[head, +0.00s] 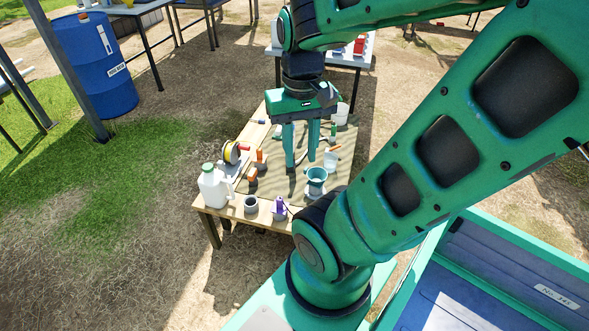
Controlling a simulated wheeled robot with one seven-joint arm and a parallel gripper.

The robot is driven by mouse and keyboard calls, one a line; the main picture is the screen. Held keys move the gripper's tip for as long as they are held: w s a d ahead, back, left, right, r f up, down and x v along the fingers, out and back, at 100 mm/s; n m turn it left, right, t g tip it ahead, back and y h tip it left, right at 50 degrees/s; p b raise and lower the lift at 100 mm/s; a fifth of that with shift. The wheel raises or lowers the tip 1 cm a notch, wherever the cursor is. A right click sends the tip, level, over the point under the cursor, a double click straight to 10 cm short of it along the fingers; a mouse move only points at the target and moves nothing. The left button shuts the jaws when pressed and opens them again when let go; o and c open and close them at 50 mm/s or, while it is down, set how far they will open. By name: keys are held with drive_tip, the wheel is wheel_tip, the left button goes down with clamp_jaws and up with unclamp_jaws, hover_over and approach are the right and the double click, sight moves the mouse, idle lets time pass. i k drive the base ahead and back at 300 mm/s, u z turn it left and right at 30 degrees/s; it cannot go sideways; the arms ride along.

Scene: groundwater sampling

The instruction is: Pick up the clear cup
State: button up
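A pale, see-through cup (331,161) stands on the cloth-covered work table (222,210), just right of my gripper in the picture; it looks like the clear cup. A second pale container (342,113) stands farther back on the table. My gripper (301,164) points down over the table with its two green fingers apart and nothing visible between them. It looks apart from the cup, but its height above the table is hard to judge.
A teal cup (316,178) stands close in front of the clear cup. A white jug (213,187), a reel (232,152), orange-handled tools (253,177), a grey cup (251,204) and a purple item (279,208) crowd the left and near edges. A blue barrel (97,65) stands farther away.

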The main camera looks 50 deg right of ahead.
sight(330, 163)
drive_tip(key=u, duration=1.6)
drive_tip(key=k, duration=1.65)
drive_tip(key=z, duration=1.9)
drive_tip(key=i, duration=1)
